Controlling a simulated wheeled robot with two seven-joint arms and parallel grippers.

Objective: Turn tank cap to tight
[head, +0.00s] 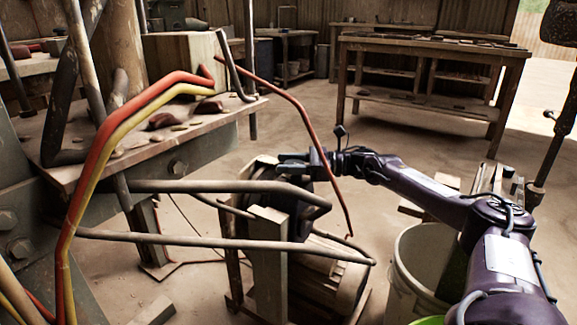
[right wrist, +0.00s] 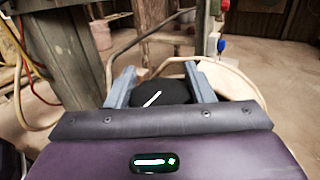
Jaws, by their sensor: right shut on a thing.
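The tank cap (right wrist: 165,93) is black with a white line across its top. In the right wrist view it sits between the two grey fingers of my right gripper (right wrist: 160,82), which are shut on its sides. The white line slants up to the right. In the head view my right gripper (head: 290,160) is above a dark tank (head: 290,205) near the middle. The cap cannot be made out clearly there, and pipes hide part of the tank. My left gripper is not in view.
Bent metal pipes (head: 220,243) cross in front of the tank. Red and yellow hoses (head: 85,190) run down the machine at left. A white bucket (head: 402,262) stands under my right arm. A wooden workbench (head: 430,48) stands at the back, with open floor before it.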

